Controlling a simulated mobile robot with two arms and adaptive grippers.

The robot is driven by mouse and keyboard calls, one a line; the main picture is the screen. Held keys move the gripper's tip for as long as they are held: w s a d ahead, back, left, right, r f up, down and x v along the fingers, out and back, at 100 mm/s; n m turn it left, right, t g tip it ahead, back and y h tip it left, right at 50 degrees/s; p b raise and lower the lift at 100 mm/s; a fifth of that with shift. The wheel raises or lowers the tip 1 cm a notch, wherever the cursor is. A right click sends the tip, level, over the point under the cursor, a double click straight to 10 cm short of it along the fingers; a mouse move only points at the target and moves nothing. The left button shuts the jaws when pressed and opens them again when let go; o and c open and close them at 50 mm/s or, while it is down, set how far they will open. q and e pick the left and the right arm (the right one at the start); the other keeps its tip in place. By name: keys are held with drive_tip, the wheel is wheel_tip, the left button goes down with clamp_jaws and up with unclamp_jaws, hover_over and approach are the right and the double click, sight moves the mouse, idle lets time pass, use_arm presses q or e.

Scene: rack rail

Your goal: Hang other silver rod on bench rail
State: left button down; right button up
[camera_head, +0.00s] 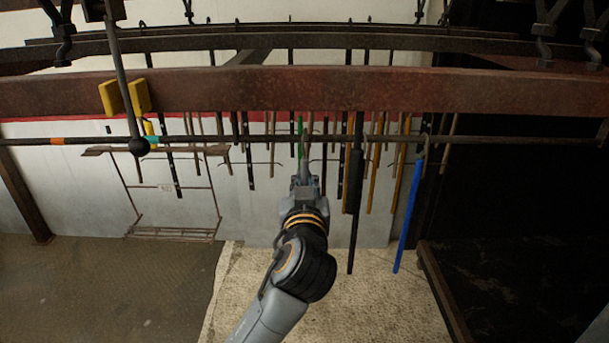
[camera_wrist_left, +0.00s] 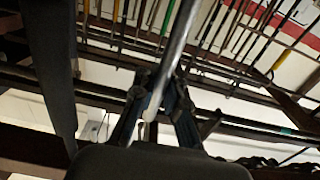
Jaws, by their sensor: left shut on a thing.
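My left gripper (camera_head: 304,178) is in the middle of the head view, just below a thin dark rail (camera_head: 230,139). In the left wrist view the gripper's fingers (camera_wrist_left: 157,108) are shut on a silver rod (camera_wrist_left: 178,50). The rod runs up from between the fingers and leaves the top of that view. In the head view the rod is foreshortened and hard to pick out against the hanging rods behind. I cannot tell whether it touches the rail. My right gripper is not in view.
A blue rod (camera_head: 407,215) and a long black rod (camera_head: 354,205) hang right of my gripper. Several thinner rods hang behind. A rusty beam (camera_head: 230,90) crosses above. The rail's left stretch looks clearer.

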use_arm(q)
drive_tip(key=shift+s, duration=1.85)
